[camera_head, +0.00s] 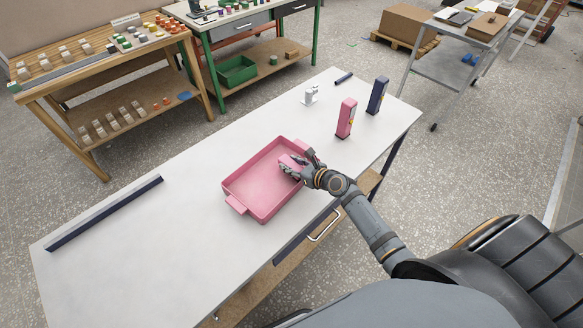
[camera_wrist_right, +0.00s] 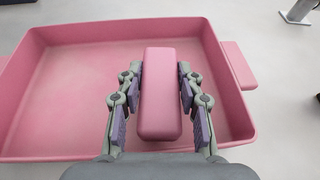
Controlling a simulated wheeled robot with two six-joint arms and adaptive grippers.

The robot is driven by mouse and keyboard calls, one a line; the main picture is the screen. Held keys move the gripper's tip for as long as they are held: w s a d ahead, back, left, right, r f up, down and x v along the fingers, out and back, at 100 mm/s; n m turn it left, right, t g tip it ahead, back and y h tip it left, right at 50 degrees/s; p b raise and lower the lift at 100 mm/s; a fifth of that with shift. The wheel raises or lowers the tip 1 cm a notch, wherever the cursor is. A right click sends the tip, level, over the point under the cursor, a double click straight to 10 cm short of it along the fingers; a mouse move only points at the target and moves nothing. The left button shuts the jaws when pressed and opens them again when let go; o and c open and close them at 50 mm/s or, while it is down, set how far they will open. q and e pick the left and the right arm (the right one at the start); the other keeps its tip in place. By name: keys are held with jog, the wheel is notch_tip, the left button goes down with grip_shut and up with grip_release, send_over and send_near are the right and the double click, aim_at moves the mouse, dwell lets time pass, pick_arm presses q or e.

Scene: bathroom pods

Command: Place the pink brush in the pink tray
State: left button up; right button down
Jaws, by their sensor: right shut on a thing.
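The pink tray (camera_head: 238,188) lies on the white table, with a handle at each end. My right gripper (camera_head: 299,166) is over the tray's far right part, at its right side. It is shut on a pink block-shaped thing, taken as the pink brush (camera_head: 289,161). In the right wrist view the pink brush (camera_wrist_right: 160,95) sits between the two fingers (camera_wrist_right: 160,90), over the pink tray (camera_wrist_right: 75,85). I cannot tell whether it touches the tray floor. Its bristles do not show. My left gripper is not in view.
A pink upright dispenser-like box (camera_head: 346,118) and a dark blue one (camera_head: 377,95) stand beyond the tray, near a small white stand (camera_head: 310,95) and a dark cylinder (camera_head: 343,78). A dark bar (camera_head: 105,213) lies at the left. The table's near left is clear.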

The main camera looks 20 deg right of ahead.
jog(key=shift+w+f, duration=0.1)
jog(key=shift+f, duration=0.3)
jog(key=shift+f, duration=0.15)
jog(key=c, duration=0.8)
grip_release()
jog(key=shift+c, duration=0.2)
jog(key=shift+r, duration=0.2)
jog(key=p+v, duration=0.2)
jog(key=v, duration=1)
